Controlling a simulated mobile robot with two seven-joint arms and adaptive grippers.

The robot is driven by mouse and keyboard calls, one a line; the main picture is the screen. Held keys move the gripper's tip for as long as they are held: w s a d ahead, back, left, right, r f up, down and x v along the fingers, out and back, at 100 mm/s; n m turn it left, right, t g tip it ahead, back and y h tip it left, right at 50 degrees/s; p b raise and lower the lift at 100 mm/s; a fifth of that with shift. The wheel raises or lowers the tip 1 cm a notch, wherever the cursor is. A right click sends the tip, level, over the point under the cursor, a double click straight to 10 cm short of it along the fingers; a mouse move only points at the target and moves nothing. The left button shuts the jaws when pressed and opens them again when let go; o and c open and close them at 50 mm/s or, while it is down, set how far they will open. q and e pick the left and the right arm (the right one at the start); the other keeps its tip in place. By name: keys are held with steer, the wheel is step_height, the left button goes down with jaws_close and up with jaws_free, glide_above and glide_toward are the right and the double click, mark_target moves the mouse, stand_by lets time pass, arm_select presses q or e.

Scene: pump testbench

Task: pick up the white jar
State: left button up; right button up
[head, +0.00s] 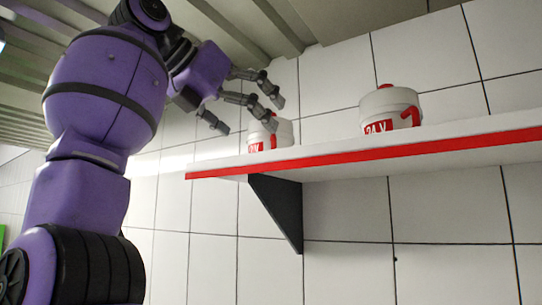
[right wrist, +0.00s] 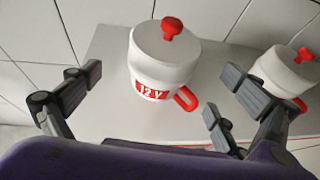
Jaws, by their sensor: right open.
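Two white jars with red knobs and red handles stand upright on the shelf. The 12 V jar (head: 284,133) is at the left, partly hidden behind my fingers in the head view. In the right wrist view the 12 V jar (right wrist: 165,58) shows whole, with its red label and handle. The other jar (head: 388,106) reads "24 V" and stands further right; in the right wrist view it (right wrist: 285,70) is at the right edge, partly behind a finger. My right gripper (head: 248,106) is open and empty, its fingers spread toward the 12 V jar. My left gripper is not in view.
The white shelf (head: 340,160) has a red front edge and a dark bracket (head: 277,210) under it. A white tiled wall (head: 430,55) stands behind the jars. The shelf is bare between the two jars.

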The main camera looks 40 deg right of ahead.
mark_target(268, 141)
steer(key=x, duration=0.6)
steer(key=shift+d+p, duration=0.25)
steer(key=shift+p, duration=0.05)
steer(key=shift+a, duration=0.1)
steer(key=shift+c, duration=0.5)
steer(key=c, duration=1.3)
